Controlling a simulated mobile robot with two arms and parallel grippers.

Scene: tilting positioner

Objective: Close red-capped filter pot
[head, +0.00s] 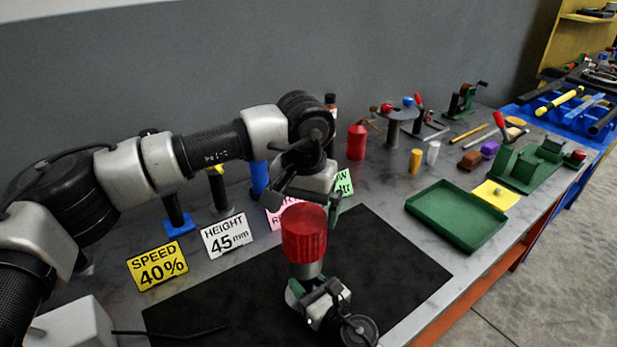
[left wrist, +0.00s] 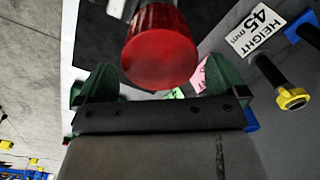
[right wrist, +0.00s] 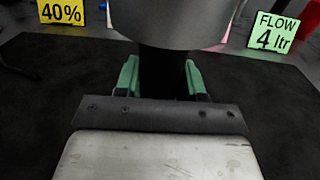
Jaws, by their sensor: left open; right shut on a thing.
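The filter pot has a grey metal body (head: 306,269) with a red ribbed cap (head: 303,233) on its top; I cannot tell how tightly the cap sits. It stands upright above the black mat. My right gripper (head: 308,291) is shut on the pot's lower part; the grey body (right wrist: 178,20) fills the top of the right wrist view. My left gripper (left wrist: 160,82) is open just above the pot. In the left wrist view the red cap (left wrist: 160,48) shows between and beyond its green fingers, apparently not gripped.
The black mat (head: 400,280) is mostly bare. Signs stand behind it, including a yellow speed sign (head: 158,262) and a white height sign (head: 227,235). A green tray (head: 456,215) lies to the right. A red canister (head: 356,143) stands at the back.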

